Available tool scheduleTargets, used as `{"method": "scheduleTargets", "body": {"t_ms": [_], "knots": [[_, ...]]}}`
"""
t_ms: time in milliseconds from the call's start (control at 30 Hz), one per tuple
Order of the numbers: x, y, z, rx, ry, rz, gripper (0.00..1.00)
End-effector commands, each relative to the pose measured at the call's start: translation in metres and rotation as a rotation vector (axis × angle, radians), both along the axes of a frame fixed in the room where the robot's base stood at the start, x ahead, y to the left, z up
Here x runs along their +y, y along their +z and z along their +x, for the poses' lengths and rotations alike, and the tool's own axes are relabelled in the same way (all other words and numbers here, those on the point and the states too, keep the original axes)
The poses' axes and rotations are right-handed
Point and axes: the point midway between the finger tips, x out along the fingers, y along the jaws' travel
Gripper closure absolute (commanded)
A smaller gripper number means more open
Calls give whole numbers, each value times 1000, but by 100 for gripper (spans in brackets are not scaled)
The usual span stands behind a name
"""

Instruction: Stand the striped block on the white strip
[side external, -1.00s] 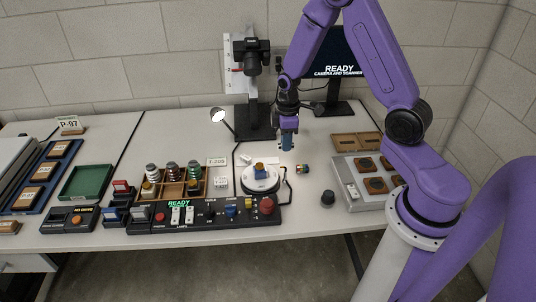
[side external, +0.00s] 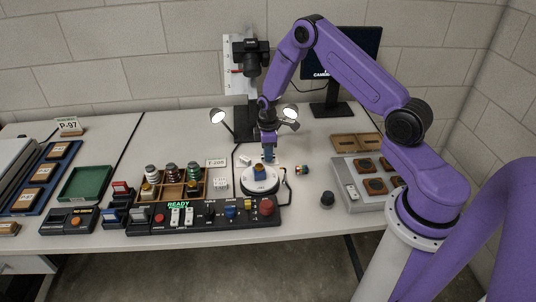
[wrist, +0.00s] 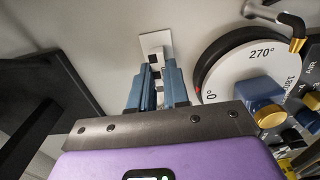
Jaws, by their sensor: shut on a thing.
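My gripper (side external: 269,160) points down just behind the round turntable in the side view. In the wrist view its blue fingers (wrist: 157,88) are shut on the striped block (wrist: 157,62), which shows black and white bands between them. The white strip (wrist: 153,40) lies on the table just beyond the block in the wrist view, partly hidden by it. Whether the block touches the strip or hangs above it, I cannot tell. The fingers hide most of the block in the side view.
The white turntable (side external: 260,186) with degree marks (wrist: 238,72) and a blue-and-gold piece stands close in front of my gripper. A control panel (side external: 205,216) lies in front of it. The camera stand (side external: 243,115), lamps and monitor (side external: 345,60) are behind.

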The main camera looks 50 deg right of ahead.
Motion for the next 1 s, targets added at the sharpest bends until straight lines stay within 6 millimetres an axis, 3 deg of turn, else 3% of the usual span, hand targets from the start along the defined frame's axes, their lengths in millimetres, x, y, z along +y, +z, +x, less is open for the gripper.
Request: {"method": "scheduleTargets", "body": {"t_ms": [500,533,600,1000], "knots": [[0,-12,0,0,0,0,100],[0,-12,0,-1,1,0,75],[0,-11,0,-1,1,0,59],[0,-5,1,-4,0,-1,59]]}}
